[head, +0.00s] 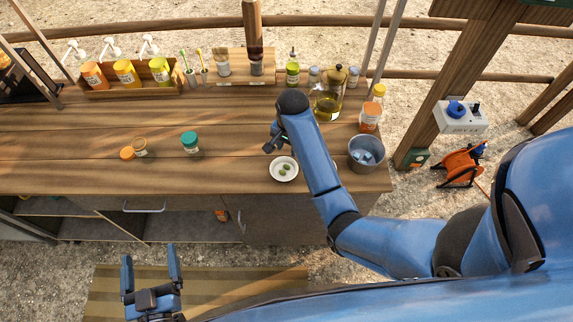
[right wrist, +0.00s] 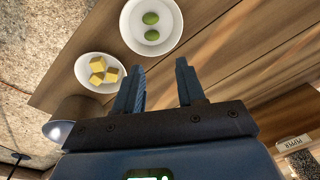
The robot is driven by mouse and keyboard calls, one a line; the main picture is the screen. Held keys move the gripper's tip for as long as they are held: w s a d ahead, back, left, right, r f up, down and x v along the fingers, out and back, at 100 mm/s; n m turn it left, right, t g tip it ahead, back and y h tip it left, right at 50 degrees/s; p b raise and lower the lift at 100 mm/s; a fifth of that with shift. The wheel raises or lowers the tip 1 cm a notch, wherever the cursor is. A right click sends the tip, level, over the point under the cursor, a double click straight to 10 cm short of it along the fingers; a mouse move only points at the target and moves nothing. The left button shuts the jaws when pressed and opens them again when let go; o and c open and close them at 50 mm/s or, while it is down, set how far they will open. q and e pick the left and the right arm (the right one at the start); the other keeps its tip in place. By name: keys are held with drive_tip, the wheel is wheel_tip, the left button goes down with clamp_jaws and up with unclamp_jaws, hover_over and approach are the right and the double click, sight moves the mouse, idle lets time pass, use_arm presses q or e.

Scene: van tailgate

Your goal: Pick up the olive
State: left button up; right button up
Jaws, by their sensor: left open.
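Two green olives (head: 284,168) lie in a small white dish near the front edge of the wooden counter. In the right wrist view the olives (right wrist: 151,19) sit apart in the white dish (right wrist: 132,38), beyond my fingertips. My right gripper (right wrist: 161,66) has its fingers apart with nothing between them. In the head view it is partly hidden by my own arm, just behind and left of the dish. My left gripper (head: 150,263) is open and empty, low in front of the counter.
A white plate of yellow cubes (right wrist: 98,72) lies beside the dish. A grey bucket (head: 366,155) stands to the right. A glass jug (head: 328,108), an orange-labelled bottle (head: 371,112) and a green-lidded jar (head: 190,143) stand on the counter. The counter's middle is mostly clear.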

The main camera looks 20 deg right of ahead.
drive_tip(key=r+g, duration=0.1)
hover_over(287, 166)
drive_tip(key=shift+m, duration=0.3)
wheel_tip(287, 166, down, 4)
drive_tip(key=shift+d+f, duration=0.15)
drive_tip(key=shift+f, duration=0.1)
drive_tip(key=shift+f+p, duration=0.6)
drive_tip(key=shift+f, duration=0.15)
drive_tip(key=shift+a+f+p, duration=0.2)
drive_tip(key=shift+f+p, duration=0.1)
drive_tip(key=shift+f, duration=1.65)
clamp_jaws()
